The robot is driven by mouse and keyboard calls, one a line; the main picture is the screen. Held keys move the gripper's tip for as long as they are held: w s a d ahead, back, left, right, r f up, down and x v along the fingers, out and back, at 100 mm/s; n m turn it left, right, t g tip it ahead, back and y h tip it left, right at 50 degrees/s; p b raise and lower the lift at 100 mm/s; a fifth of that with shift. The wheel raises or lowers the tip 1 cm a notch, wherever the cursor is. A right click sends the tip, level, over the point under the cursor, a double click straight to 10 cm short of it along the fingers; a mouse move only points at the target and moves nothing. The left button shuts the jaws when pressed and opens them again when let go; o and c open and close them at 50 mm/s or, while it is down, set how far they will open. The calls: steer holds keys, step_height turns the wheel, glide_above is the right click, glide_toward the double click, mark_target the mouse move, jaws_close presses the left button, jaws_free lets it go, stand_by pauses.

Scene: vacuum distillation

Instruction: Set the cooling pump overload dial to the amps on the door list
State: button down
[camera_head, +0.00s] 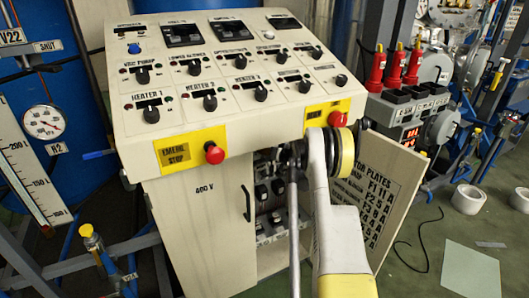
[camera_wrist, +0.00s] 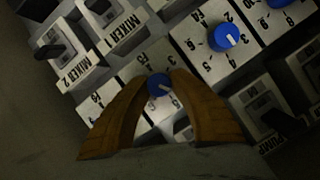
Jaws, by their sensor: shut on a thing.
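In the wrist view my gripper (camera_wrist: 160,92) has its two brown fingers shut on a small blue dial (camera_wrist: 159,84) with a white pointer mark. The mark seems to point right and slightly down, near a 5; the fingers hide part of its scale. I cannot read which motor this dial serves. Another blue dial (camera_wrist: 222,38) sits up and to the right on its own numbered plate. In the head view the open cabinet door (camera_head: 374,190) bears the motor plates list, with amps beside F numbers; my arm hides its left part. My gripper is hidden there.
Black switches labelled MIXER 1 (camera_wrist: 124,20) and MIXER 2 (camera_wrist: 92,70) stand close to the fingers. A dark switch (camera_wrist: 283,122) is at the lower right. In the head view a red emergency stop button (camera_head: 214,152) and another red button (camera_head: 337,119) protrude above the cabinet opening.

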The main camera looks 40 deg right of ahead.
steer(key=m+t+y, duration=0.1)
steer(key=m+y, duration=0.1)
steer(key=m, duration=0.2)
stand_by(0.3)
stand_by(0.4)
steer(key=c, duration=1.1)
jaws_free()
steer(key=shift+f, duration=0.1)
steer(key=v, duration=1.2)
steer(key=shift+f, duration=0.2)
